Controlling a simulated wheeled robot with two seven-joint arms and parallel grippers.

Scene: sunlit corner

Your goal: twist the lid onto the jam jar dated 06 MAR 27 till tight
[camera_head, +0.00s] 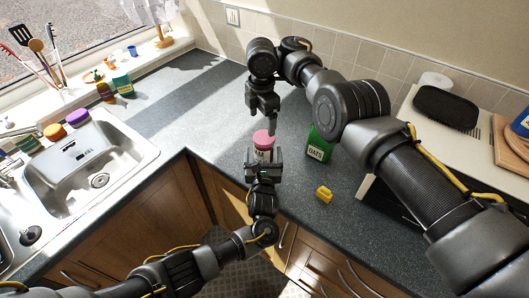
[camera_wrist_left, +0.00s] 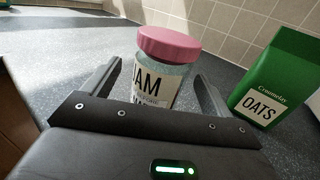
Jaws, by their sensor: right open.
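A jam jar (camera_head: 263,155) with a pink lid (camera_head: 262,137) stands on the dark counter, its label partly readable as "JAM"; no date is legible. The lid sits on top of the jar; I cannot tell how tight it is. The jar (camera_wrist_left: 158,82) and lid (camera_wrist_left: 169,43) also show in the left wrist view. My left gripper (camera_head: 264,166) is low at the jar's near side, its fingers apart with the jar between or just beyond their tips and a gap at the left finger. My right gripper (camera_head: 262,124) is open, pointing down just above and behind the lid.
A green oats carton (camera_head: 319,142) stands right of the jar. A yellow object (camera_head: 324,194) lies near the counter's front edge. The sink (camera_head: 90,165) is at the left. The counter left of the jar is clear. A white appliance (camera_head: 440,125) stands at the right.

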